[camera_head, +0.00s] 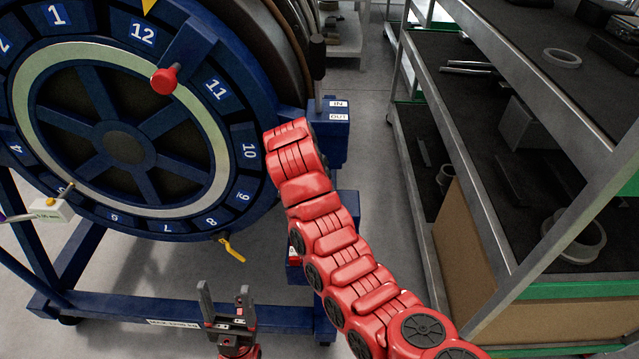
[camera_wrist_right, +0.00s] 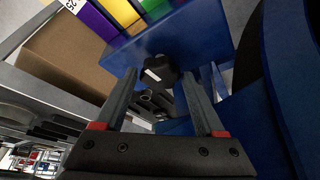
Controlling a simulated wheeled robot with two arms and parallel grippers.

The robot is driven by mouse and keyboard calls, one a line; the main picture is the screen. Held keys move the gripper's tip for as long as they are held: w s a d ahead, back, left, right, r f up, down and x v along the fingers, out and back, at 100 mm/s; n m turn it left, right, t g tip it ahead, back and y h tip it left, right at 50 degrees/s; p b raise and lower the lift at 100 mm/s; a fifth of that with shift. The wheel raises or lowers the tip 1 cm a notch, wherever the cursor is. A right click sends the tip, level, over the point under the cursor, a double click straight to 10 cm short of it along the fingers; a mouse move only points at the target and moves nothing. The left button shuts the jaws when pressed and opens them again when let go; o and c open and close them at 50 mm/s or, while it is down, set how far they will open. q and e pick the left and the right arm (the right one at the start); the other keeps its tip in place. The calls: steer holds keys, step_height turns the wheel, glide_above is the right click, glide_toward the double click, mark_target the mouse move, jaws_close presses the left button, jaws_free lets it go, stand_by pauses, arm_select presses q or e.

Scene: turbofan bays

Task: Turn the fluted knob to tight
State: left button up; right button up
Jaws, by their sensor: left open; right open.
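A black knob with a white mark (camera_wrist_right: 160,72) is on a blue part in the right wrist view, and I take it for the fluted knob. My right gripper (camera_wrist_right: 159,80) is open, its two fingers either side of the knob in the picture. I cannot tell whether they touch it. The knob and the right gripper are hidden in the head view, where the red right arm reaches to the blue stand. My left gripper (camera_head: 224,292) is open and empty, pointing up at the bottom of the head view.
A large blue numbered wheel (camera_head: 118,140) with a red knob (camera_head: 164,80) stands at left on a blue frame (camera_head: 110,303). A blue box labelled IN and OUT (camera_head: 330,130) carries a lever. Shelves (camera_head: 500,50) with parts stand at right. Grey floor lies between.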

steer(key=shift+s+r+p, duration=0.1)
steer(key=shift+r+p, duration=0.25)
steer(key=shift+r, duration=0.15)
steer(key=p+v, duration=1)
steer(key=v, duration=0.6)
steer(key=shift+a+p, duration=0.25)
steer(key=shift+p, duration=0.15)
steer(key=shift+s+r, duration=0.1)
steer(key=shift+s, duration=0.05)
